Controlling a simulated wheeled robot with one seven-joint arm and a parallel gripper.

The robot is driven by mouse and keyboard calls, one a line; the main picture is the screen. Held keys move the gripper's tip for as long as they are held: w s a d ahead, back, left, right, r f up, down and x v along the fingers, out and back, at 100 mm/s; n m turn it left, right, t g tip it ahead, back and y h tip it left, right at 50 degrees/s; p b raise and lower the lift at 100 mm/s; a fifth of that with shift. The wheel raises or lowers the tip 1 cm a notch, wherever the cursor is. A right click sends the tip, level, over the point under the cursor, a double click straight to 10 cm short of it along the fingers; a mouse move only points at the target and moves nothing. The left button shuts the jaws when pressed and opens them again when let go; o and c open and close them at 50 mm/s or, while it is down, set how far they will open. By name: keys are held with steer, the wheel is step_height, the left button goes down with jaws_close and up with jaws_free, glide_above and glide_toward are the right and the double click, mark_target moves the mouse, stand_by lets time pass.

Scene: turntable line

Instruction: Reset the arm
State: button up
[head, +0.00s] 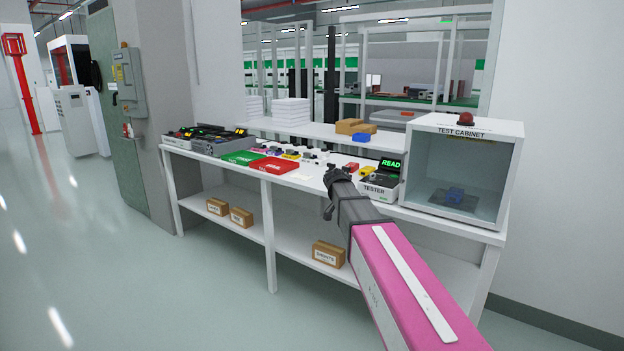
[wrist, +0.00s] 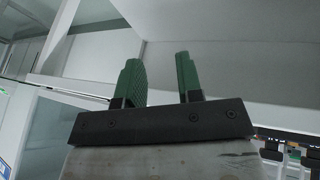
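My arm, with its pink and white link, reaches from the lower right toward the white workbench (head: 310,183) in the head view. My gripper (head: 333,172) is above the bench, just left of the tester (head: 380,185), whose green screen reads READ. In the wrist view the two green fingers of my gripper (wrist: 160,78) stand apart with an empty gap between them. Nothing is held.
Green (head: 241,157) and red (head: 274,166) mats and small coloured parts lie on the bench. Boxes (head: 328,254) sit on the lower shelf. Floor at left is clear.

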steer(key=s+d+f+n+y, duration=0.1)
steer(key=s+f+n, duration=0.3)
steer(key=s+f, duration=0.6)
steer(key=s+d+f+n+g+y, duration=0.1)
steer(key=s+f+n+y, duration=0.3)
steer(key=s+f, duration=0.6)
steer(key=s, duration=0.5)
steer(key=shift+s+d+f+n+y, duration=0.15)
steer(key=shift+d+f+n+y, duration=0.1)
steer(key=shift+d+n+y, duration=0.1)
jaws_close()
